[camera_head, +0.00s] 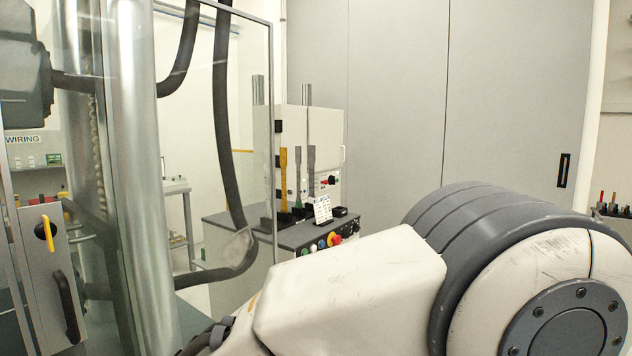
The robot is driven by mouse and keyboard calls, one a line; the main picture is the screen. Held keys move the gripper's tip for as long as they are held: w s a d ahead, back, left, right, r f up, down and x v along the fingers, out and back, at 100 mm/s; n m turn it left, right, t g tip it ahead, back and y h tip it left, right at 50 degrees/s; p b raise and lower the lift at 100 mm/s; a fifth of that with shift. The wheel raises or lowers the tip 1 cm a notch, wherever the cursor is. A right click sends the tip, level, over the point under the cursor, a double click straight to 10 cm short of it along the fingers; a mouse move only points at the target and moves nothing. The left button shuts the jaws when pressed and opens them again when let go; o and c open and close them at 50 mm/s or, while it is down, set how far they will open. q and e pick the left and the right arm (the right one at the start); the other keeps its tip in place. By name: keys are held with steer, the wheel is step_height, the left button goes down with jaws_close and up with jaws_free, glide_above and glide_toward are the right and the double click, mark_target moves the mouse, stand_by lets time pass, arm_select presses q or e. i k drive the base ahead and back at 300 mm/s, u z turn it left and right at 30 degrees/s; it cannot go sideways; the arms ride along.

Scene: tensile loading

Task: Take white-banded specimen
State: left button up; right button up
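Several upright flat specimens stand in a row on the grey bench in the middle of the view. One is a yellow specimen (283,178), beside it is a slim grey specimen (298,176), and to the right is a darker grey specimen (311,160). They are small here, and I cannot make out a white band on any of them. Neither gripper shows. My own large white and dark grey arm comes in from the right and crosses the lower foreground, short of the specimens in the picture.
A clear panel (245,100) with a metal edge stands left of the specimens. A thick steel column (140,180) and dark hoses (222,120) fill the left. The grey bench (290,240) has coloured buttons and a small label card (322,209). Grey cabinets (400,90) stand behind.

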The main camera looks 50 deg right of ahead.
mark_target(311, 195)
steer(key=z, duration=2.6)
steer(key=i, duration=5.3)
steer(key=u, duration=1.6)
